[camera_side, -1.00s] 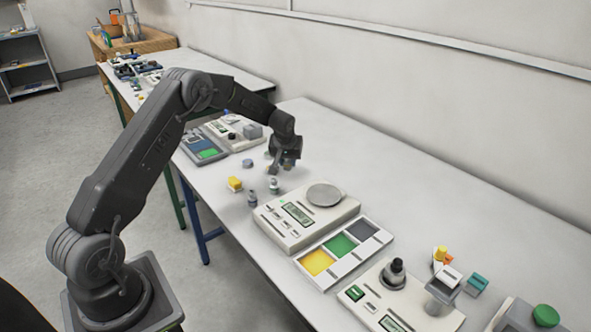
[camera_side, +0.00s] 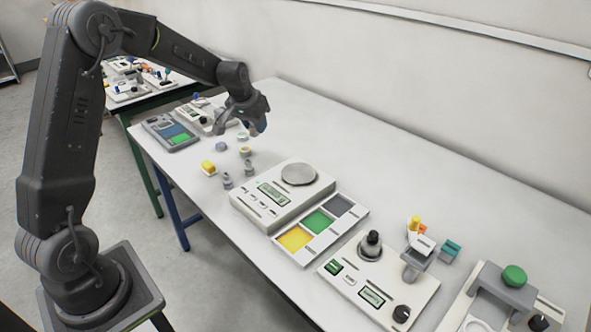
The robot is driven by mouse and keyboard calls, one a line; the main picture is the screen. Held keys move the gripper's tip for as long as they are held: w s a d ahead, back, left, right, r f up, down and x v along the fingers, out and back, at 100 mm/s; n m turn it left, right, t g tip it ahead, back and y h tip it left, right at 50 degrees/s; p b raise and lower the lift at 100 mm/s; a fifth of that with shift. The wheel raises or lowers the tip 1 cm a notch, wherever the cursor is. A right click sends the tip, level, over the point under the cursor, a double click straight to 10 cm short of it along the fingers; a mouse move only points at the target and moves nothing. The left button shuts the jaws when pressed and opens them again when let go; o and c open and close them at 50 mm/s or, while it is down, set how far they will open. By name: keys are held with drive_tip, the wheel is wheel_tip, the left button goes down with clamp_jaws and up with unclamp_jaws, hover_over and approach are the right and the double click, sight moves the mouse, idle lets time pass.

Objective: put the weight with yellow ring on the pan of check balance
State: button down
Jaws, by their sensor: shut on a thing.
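My gripper (camera_side: 252,125) is above the table behind the small weights. It is shut on a small tan-grey piece, mostly hidden by the fingers; no yellow ring can be made out on it. Several small grey weights stand below and in front: one (camera_side: 221,147) at left, one with a pale top (camera_side: 242,136), one with a yellowish band (camera_side: 245,151), and two with knobs (camera_side: 227,181) (camera_side: 249,168). A white balance with an empty round metal pan (camera_side: 298,174) stands right of them. Labels are too small to tell which balance is the check balance.
A tray with yellow, green and grey squares (camera_side: 291,240) lies beside the balance. Another device (camera_side: 371,246) holds a dark knobbed weight. A yellow block (camera_side: 208,167) is left of the weights. The table's right back is clear.

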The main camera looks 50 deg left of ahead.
hover_over(302, 168)
drive_tip(key=s, duration=0.2)
drive_tip(key=f, duration=0.6)
drive_tip(key=shift+w+d+f, duration=0.25)
drive_tip(key=shift+d, duration=0.05)
drive_tip(key=shift+f, duration=2)
drive_tip(key=shift+f, duration=0.2)
drive_tip(key=c, duration=0.8)
unclamp_jaws()
drive_tip(key=shift+c, duration=0.2)
